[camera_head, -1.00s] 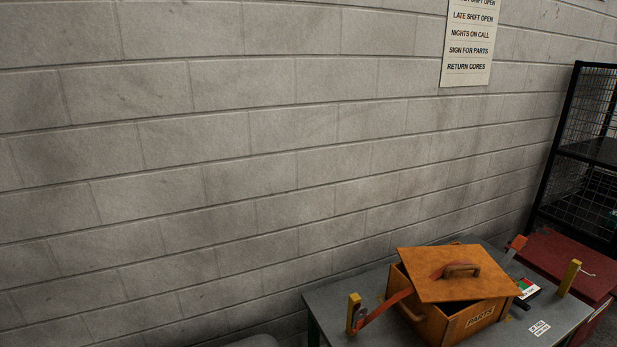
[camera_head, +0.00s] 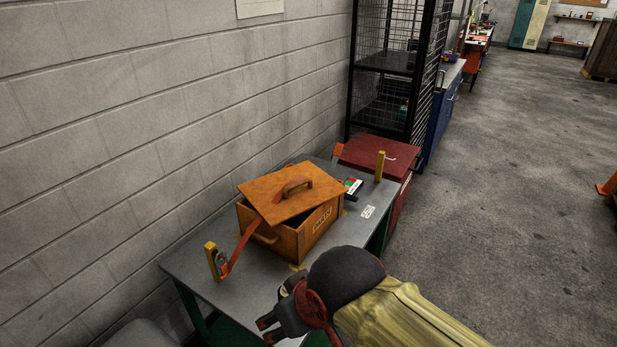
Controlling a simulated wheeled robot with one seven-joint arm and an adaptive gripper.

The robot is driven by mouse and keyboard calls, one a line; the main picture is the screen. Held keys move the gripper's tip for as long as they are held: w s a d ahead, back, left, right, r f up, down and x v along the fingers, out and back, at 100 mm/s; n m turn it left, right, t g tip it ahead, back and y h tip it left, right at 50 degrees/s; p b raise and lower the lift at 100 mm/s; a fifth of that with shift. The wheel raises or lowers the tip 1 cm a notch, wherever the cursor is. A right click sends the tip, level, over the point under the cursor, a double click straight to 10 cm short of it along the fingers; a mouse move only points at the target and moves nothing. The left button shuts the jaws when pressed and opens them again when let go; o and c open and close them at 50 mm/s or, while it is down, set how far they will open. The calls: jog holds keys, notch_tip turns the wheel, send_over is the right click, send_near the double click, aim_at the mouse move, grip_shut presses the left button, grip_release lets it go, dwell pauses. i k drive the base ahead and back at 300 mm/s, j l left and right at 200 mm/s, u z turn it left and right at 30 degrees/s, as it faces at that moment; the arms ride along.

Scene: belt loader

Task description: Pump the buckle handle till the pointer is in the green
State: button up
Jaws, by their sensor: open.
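A wooden parts box (camera_head: 290,240) stands on a grey table with its lid (camera_head: 285,196) askew on top. My gripper (camera_head: 266,330) is open and empty over the table's near edge, well apart from the handle.
The grey table (camera_head: 190,266) stands by the block wall. A second yellow post (camera_head: 380,167) is at its far right end, beside a red cabinet (camera_head: 377,153). A black wire cage (camera_head: 395,70) stands behind.

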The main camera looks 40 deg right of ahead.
aim_at(338, 149)
jog(key=k, duration=0.65)
jog(key=z, duration=1.6)
jog(key=i+j, duration=0.1)
jog(key=i, duration=0.5)
jog(key=i+j, duration=0.1)
jog(key=i, duration=0.5)
jog(key=i+j, duration=0.15)
jog(key=i, duration=0.5)
